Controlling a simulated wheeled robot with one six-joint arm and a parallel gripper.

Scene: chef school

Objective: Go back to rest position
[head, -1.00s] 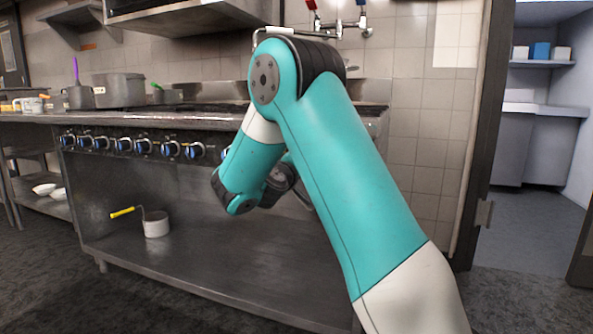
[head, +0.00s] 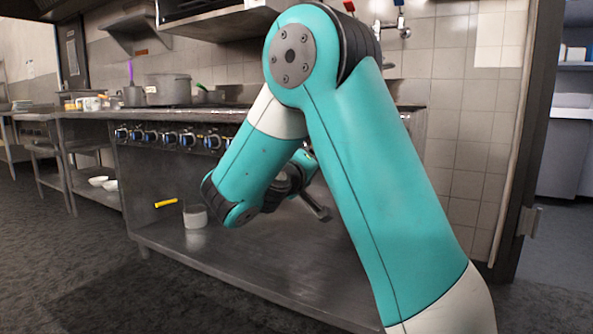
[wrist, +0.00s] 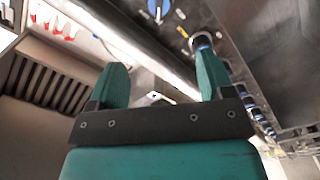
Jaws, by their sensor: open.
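My gripper (wrist: 160,88) is open in the wrist view, its two teal fingers apart with nothing between them. In the head view my teal arm rises from the lower right, bends at the top and folds down in front of the stove (head: 250,112). There the gripper end (head: 318,208) shows only in part behind the forearm, over the lower shelf. The stove's knobs show beyond the fingers in the wrist view.
A small pot (head: 195,217) with a yellow handle stands on the stove's lower shelf (head: 255,270). A large pot (head: 168,89) stands on top. White bowls (head: 103,182) lie on a side shelf. A doorway opens at the right. The dark floor (head: 70,270) at lower left is clear.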

